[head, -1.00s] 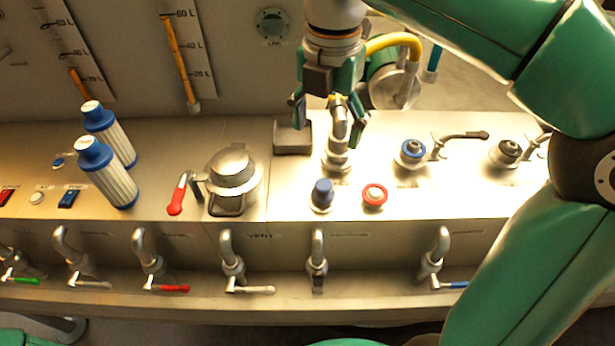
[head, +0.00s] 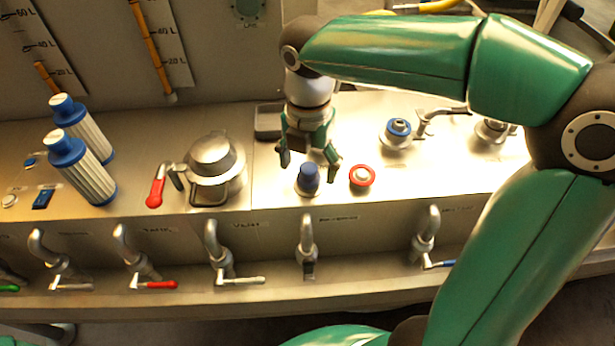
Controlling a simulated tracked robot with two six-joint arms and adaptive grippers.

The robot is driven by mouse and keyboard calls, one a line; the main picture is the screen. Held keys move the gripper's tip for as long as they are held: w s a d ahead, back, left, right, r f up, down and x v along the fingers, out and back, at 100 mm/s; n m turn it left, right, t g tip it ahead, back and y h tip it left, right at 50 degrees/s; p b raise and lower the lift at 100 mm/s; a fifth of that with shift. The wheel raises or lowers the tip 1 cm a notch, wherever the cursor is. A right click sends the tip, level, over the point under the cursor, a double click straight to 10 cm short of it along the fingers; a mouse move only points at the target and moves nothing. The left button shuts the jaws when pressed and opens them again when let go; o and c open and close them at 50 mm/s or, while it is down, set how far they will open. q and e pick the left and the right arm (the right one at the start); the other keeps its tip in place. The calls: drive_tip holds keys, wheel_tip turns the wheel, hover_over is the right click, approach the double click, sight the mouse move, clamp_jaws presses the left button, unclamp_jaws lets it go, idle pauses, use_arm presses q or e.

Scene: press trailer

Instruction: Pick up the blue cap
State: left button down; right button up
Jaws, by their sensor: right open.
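The blue cap (head: 308,181) is a small dark blue dome standing upright on the metal bench top, near its front edge. My right gripper (head: 309,159) is open, its two fingers pointing down towards the cap. In the picture the fingertips are just above the cap, one to each side of it. The gripper looks empty, and I cannot tell whether it touches the cap. My left gripper is not in view.
A red ring fitting (head: 362,177) is close to the cap's right. A blue-ringed fitting (head: 398,130) is farther back. A lidded metal pot (head: 213,165) and a red lever (head: 156,190) are on the left. Taps (head: 308,240) line the front.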

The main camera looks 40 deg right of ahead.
drive_tip(key=shift+f, duration=1.25)
drive_tip(key=c, duration=1.3)
drive_tip(key=shift+c, duration=0.2)
